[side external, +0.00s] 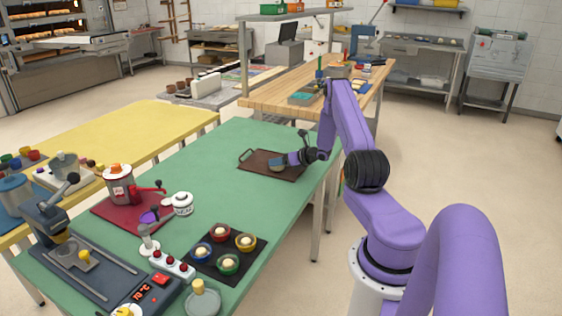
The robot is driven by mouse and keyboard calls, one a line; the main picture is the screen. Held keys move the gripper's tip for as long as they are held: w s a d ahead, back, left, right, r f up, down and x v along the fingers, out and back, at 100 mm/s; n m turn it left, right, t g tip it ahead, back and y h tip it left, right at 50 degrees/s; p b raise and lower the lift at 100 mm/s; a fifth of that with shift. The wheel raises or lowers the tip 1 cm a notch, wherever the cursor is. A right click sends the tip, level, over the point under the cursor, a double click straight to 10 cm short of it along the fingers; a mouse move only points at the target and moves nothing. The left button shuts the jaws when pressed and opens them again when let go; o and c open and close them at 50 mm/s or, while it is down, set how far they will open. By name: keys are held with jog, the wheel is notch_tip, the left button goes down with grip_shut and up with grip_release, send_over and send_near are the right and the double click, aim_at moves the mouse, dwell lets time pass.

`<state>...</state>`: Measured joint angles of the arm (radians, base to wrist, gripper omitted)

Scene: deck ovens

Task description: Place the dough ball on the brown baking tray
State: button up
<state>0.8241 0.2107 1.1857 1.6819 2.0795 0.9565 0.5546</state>
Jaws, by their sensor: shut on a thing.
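The brown baking tray (259,168) lies flat toward the far right end of the green table, with a dark handle at its left. My gripper (279,161) is low over the middle of the tray, reaching in from the right. It is shut on a small pale thing, which looks like the dough ball (276,168). The fingers partly hide it. I cannot tell whether it touches the tray surface. Several other pale balls sit in coloured bowls on a dark mat (249,259) at the near part of the table.
The green table (225,165) has free room left of the tray. A red mat (107,205) with a grinder-like device, a white lidded jar (182,204) and a scale (152,289) stand nearer. A yellow table (120,135) is behind, and a wooden bench (283,92) is beyond the far end.

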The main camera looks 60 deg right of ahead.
jog(key=o, duration=1)
